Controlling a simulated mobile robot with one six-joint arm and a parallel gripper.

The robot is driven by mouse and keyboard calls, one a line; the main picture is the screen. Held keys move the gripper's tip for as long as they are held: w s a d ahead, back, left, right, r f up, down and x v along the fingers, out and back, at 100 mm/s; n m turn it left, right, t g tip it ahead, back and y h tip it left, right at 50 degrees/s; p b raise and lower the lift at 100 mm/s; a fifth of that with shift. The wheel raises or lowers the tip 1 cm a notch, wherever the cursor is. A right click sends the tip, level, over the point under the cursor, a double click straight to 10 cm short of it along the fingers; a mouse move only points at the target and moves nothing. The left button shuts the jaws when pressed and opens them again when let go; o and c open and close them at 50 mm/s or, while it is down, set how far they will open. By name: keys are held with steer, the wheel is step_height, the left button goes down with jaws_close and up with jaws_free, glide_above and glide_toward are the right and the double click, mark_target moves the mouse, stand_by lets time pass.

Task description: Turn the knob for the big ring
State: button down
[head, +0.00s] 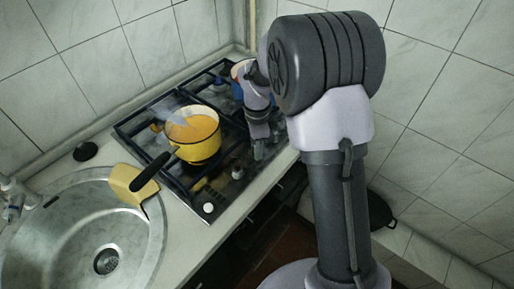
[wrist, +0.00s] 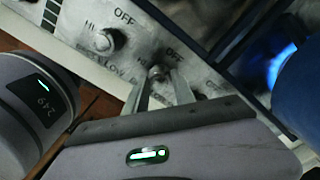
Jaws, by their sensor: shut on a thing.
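My gripper (wrist: 158,78) is shut on a small metal stove knob (wrist: 157,71) on the pale front panel, with OFF printed above it. A second knob (wrist: 104,40), with its own OFF and HI marks, sits to its left and is untouched. In the head view my gripper (head: 257,148) is at the front edge of the black gas hob (head: 172,180); its fingertips are hard to make out there. A blue flame (wrist: 284,66) burns beyond the panel in the wrist view. I cannot tell which ring the held knob serves.
A yellow pot (head: 203,150) with a dark handle toward the sink stands on the hob, steaming. A blue pot (head: 238,70) is partly hidden behind my arm. A yellow cloth (head: 128,184) hangs over the rim of the steel sink (head: 60,205). Tiled walls close in behind.

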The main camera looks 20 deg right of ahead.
steer(key=shift+m, duration=0.6)
steer(key=c, duration=1)
jaws_free()
steer(key=shift+c, duration=0.2)
step_height(320, 180, up, 17)
steer(key=p, duration=0.6)
steer(key=shift+r, duration=0.2)
